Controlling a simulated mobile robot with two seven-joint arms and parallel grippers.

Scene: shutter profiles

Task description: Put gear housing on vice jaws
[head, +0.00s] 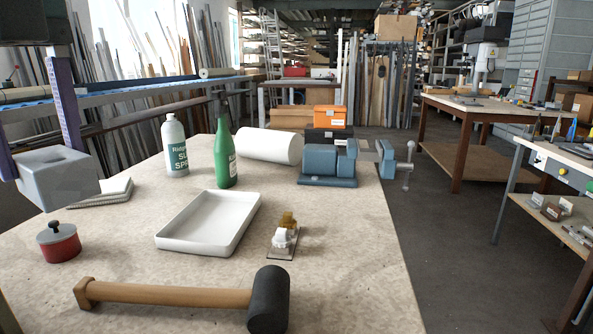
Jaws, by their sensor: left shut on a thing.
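My left gripper (40,155) comes down at the left edge with two purple fingers. It is shut on a grey block with a square recess, which looks like the gear housing (62,180). The housing is held above the left part of the workbench, apart from the vice. The blue vice (328,164) stands at the bench's far right corner. Its jaws (366,150) are at its right side, with a screw and handle (407,165) beyond them. My right gripper is not in view.
The workbench (345,260) holds a white tray (165,240), green bottle (224,160), white spray bottle (174,145), white roll (268,146), red lidded pot (58,245), pad (105,195), small amber-and-white item (285,238) and mallet (180,294). The bench's right side is clear.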

